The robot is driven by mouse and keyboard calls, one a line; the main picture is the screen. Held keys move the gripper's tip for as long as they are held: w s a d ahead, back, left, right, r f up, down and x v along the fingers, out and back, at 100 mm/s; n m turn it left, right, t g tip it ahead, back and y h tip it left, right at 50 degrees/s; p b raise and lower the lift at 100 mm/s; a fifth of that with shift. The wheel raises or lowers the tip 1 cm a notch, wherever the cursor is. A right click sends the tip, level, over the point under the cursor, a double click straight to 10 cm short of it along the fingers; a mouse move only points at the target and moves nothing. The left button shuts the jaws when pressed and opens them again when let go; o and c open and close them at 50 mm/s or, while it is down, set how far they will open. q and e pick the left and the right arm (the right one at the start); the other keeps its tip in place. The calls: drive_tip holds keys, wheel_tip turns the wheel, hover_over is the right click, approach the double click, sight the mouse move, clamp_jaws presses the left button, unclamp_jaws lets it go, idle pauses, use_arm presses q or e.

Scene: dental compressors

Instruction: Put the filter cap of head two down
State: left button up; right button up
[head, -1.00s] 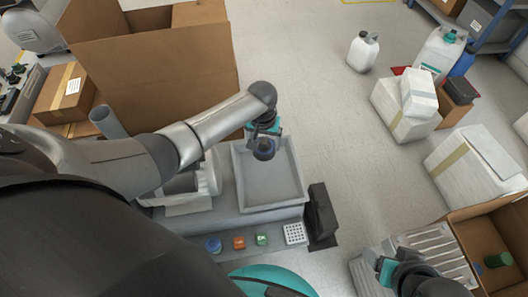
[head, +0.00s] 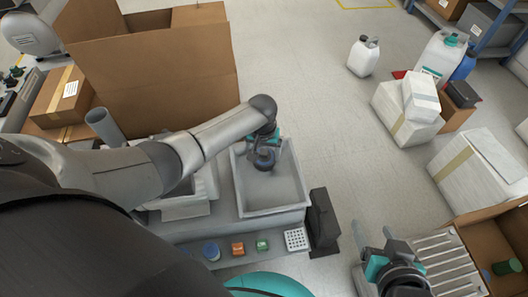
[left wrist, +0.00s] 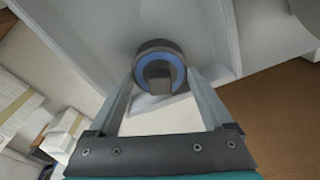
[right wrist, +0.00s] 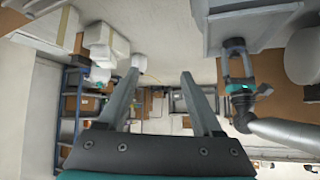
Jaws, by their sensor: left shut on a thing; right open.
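The filter cap (left wrist: 160,62) is a dark round piece with a blue ring and a square knob, seen in the left wrist view. My left gripper (left wrist: 160,84) is shut on it. In the head view my left gripper (head: 264,143) points down with the dark cap (head: 264,161) over the grey tray (head: 241,195); I cannot tell whether the cap touches the tray floor. My right gripper (head: 372,236) is open and empty, right of the tray by the ribbed surface; its spread fingers show in the right wrist view (right wrist: 158,80). No compressor head is clearly identifiable.
Blue (head: 211,250), orange (head: 237,249) and green (head: 262,245) small parts lie on the ledge before the tray, beside a white perforated block (head: 296,239). A black block (head: 323,220) stands right of it. A large cardboard box (head: 150,80) is behind.

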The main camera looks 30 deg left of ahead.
use_arm(q)
drive_tip(key=shift+f, duration=0.2)
drive_tip(key=o, duration=1.1)
drive_tip(key=shift+r, duration=0.1)
